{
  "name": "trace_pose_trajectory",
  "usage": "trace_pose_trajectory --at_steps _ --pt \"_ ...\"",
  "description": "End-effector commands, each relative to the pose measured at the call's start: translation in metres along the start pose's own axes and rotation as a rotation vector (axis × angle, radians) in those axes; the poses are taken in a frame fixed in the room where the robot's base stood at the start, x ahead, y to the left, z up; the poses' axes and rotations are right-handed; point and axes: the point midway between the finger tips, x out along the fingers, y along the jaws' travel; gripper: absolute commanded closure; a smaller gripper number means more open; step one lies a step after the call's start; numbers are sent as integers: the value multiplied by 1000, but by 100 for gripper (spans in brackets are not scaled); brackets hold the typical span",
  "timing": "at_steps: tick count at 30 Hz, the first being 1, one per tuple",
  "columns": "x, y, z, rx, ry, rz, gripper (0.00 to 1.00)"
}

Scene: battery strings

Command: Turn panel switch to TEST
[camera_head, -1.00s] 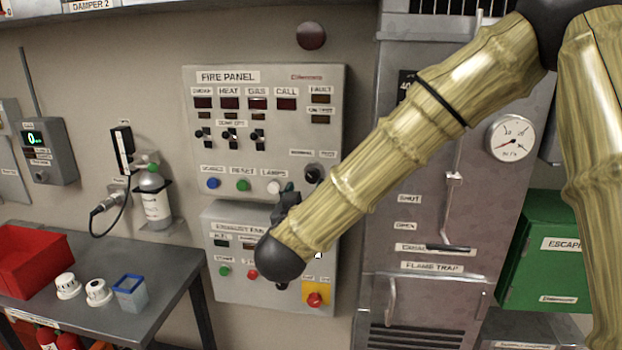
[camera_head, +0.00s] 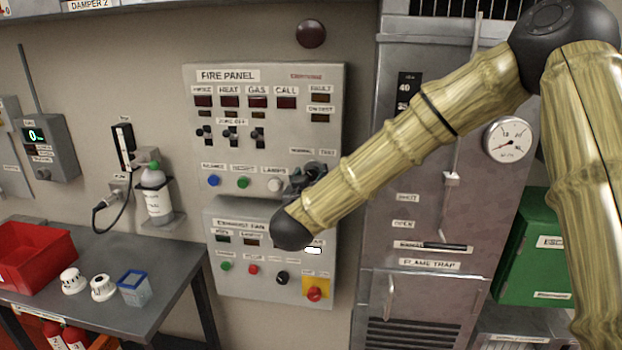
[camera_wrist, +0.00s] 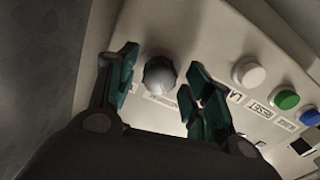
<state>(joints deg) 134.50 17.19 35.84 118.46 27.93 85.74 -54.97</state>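The grey fire panel (camera_head: 270,130) is on the wall. Its switch, a dark round knob (camera_head: 315,168), sits at the panel's lower right under small labels that seem to read NORMAL and TEST. In the wrist view the knob (camera_wrist: 160,76) looks grey and lies between my two teal-padded fingers. My gripper (camera_head: 305,181) is at the knob, and in the wrist view my gripper (camera_wrist: 164,82) is open, with gaps between both fingers and the knob. The knob's pointer direction cannot be told. My gripper and wrist partly hide the panel's lower right corner.
White (camera_wrist: 249,73), green (camera_wrist: 286,98) and blue push buttons line the panel beside my right finger. The exhaust fan box (camera_head: 225,285) with a red stop button (camera_head: 314,294) is just below. A grey cabinet (camera_head: 415,290) stands to the right.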

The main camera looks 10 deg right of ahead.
Motion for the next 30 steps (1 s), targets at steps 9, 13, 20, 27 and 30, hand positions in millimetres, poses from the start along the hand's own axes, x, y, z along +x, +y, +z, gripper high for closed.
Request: trace_pose_trajectory --at_steps 9,13,20,27,30 --pt "0 0 0 0 0 0 94" --pt "0 0 1 7 0 0 94" --pt "0 0 2 78 1 1 94" --pt "0 0 5 253 1 2 94" --pt "0 0 6 346 1 2 94"
